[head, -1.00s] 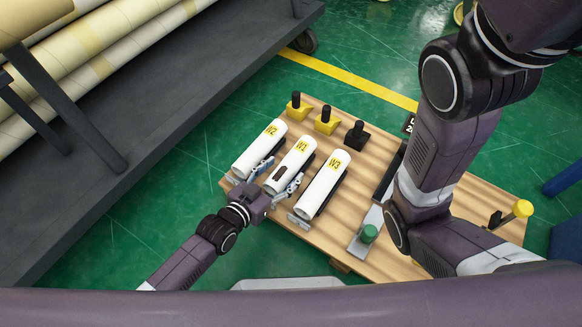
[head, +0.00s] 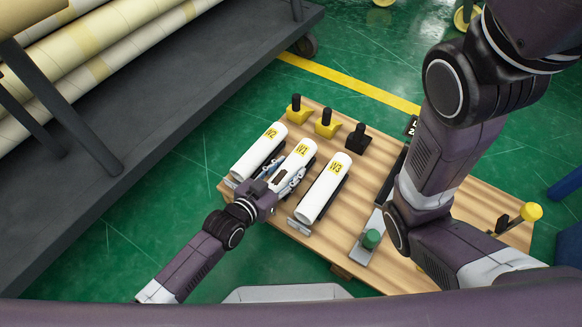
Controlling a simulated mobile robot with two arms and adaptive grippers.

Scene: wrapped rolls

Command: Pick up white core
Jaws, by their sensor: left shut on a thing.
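Three white cores lie side by side on a wooden table (head: 440,208). The core marked W2 (head: 257,151) is at left, W1 (head: 294,162) in the middle and W3 (head: 325,187) at right. Each has a yellow label near its far end. My left gripper (head: 279,177) reaches in from the lower left and is shut on W1, with a finger along each side. The gripper hides W1's near end. I cannot tell whether W1 is clear of its support. My right arm crosses the right side; its gripper is out of view.
Black posts, two on yellow bases (head: 327,123) and one on a black base (head: 356,138), stand behind the cores. A dark rack (head: 190,75) with long rolls fills the upper left.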

